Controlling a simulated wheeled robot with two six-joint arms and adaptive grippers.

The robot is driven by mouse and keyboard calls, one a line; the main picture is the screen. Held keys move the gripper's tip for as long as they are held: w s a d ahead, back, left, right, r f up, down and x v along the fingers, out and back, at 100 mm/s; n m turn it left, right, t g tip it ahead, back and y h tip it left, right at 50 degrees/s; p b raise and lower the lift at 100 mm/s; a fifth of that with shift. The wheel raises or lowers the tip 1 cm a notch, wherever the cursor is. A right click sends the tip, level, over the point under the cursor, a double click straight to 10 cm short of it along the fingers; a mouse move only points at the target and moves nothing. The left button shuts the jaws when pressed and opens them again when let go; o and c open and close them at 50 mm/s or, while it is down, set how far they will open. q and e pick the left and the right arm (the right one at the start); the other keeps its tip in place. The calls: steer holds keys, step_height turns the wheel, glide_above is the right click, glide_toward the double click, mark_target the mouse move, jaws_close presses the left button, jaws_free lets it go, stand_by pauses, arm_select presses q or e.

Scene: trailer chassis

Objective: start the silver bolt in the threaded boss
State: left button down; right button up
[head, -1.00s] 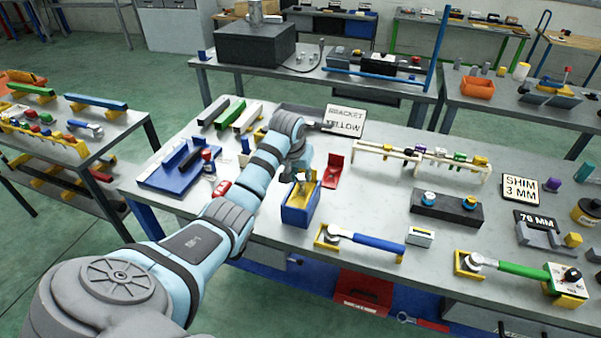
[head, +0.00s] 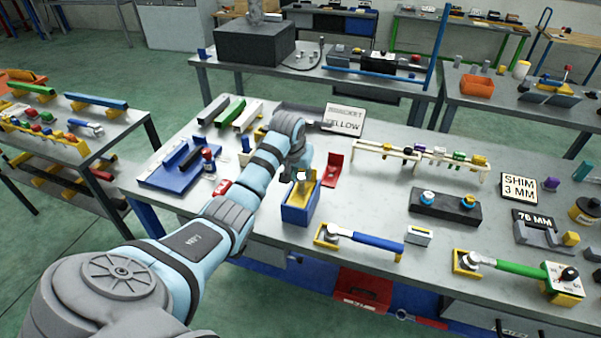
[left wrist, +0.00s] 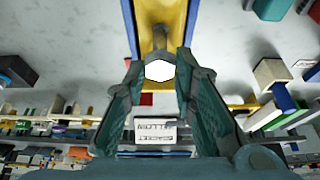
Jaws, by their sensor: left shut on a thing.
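The silver bolt's pale hexagonal head (left wrist: 160,70) shows between the fingertips of my left gripper (left wrist: 158,75) in the left wrist view. In the head view the left gripper (head: 301,176) points down at the blue block with a yellow inside (head: 297,214) near the middle of the bench. The same block (left wrist: 180,25) lies beyond the bolt head in the left wrist view. The threaded boss cannot be made out, nor whether the bolt touches it. My right gripper is not in view.
A red bracket (head: 332,170) stands close right of the blue block. A blue-handled tool in a yellow holder (head: 365,241) lies at front right. A blue tray (head: 172,177) is at the left, and a cream rack (head: 418,160) at the back right.

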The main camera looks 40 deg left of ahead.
mark_target(300, 182)
arm_select(q)
steer(key=shift+f+b, duration=0.95)
steer(key=shift+f, duration=1.25)
steer(key=c, duration=1.2)
jaws_free()
steer(key=shift+c, duration=0.2)
steer(key=shift+c, duration=0.4)
step_height(300, 182, up, 3)
steer(key=shift+f+p, duration=0.1)
steer(key=shift+p, duration=1.05)
steer(key=shift+r, duration=2.2)
steer(key=shift+f, duration=0.1)
